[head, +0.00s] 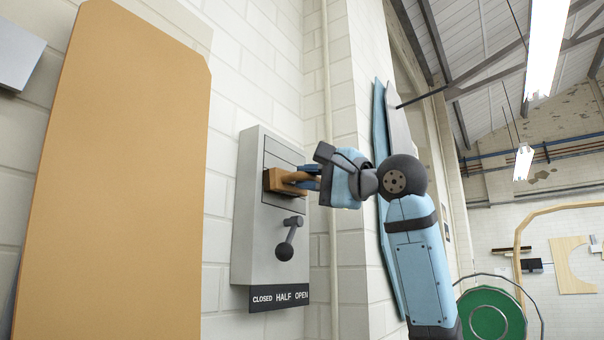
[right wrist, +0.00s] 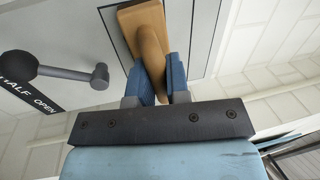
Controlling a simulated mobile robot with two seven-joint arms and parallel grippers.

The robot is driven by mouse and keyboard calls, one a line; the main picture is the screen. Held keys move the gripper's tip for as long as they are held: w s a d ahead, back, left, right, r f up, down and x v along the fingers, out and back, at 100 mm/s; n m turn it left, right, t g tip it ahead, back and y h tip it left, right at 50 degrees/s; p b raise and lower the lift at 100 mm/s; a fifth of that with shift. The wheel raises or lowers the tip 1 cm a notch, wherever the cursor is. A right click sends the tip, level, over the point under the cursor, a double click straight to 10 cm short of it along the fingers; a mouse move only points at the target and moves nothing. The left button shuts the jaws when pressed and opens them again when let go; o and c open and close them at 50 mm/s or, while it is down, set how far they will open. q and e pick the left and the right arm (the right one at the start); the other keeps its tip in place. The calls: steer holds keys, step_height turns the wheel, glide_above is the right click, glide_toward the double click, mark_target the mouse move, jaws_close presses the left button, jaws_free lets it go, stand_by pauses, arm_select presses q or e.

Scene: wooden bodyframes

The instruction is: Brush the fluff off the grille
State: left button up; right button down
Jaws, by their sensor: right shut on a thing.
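A wooden brush (head: 278,182) is held with its block against or very near the front of a grey wall box (head: 255,225). My right gripper (head: 306,178) is shut on the brush handle. In the right wrist view the two blue fingers pinch the handle of the brush (right wrist: 148,32). The grille appears to be the outlined rectangular panel (head: 283,153) on the upper box front, partly hidden by the brush and gripper. I cannot make out slats or fluff on it. My left gripper is not in view.
A lever with a dark ball knob (head: 285,252) sticks out below the brush. A label strip (head: 280,297) at the box's bottom reads CLOSED HALF OPEN. A large tan board (head: 115,180) stands at left. Blue panels (head: 382,150) lean on the wall behind my right arm.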

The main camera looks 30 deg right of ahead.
mark_target(298, 173)
steer(key=shift+w+d+p, duration=0.85)
steer(key=shift+w+d, duration=0.7)
steer(key=shift+d, duration=1.9)
steer(key=shift+s+a, duration=0.7)
steer(key=shift+a, duration=1)
steer(key=shift+s+a, duration=0.7)
steer(key=shift+a, duration=0.95)
steer(key=shift+s+a, duration=0.7)
steer(key=shift+a, duration=1)
steer(key=shift+d, duration=0.1)
steer(key=shift+s+d, duration=0.2)
steer(key=shift+s, duration=0.25)
steer(key=shift+r+b+v, duration=0.25)
steer(key=shift+v, duration=0.95)
steer(key=shift+r+b+v, duration=0.2)
steer(key=shift+v, duration=1.05)
steer(key=shift+s, duration=0.15)
steer(key=v, duration=0.2)
steer(key=shift+s+d+r, duration=0.2)
steer(key=shift+s, duration=0.2)
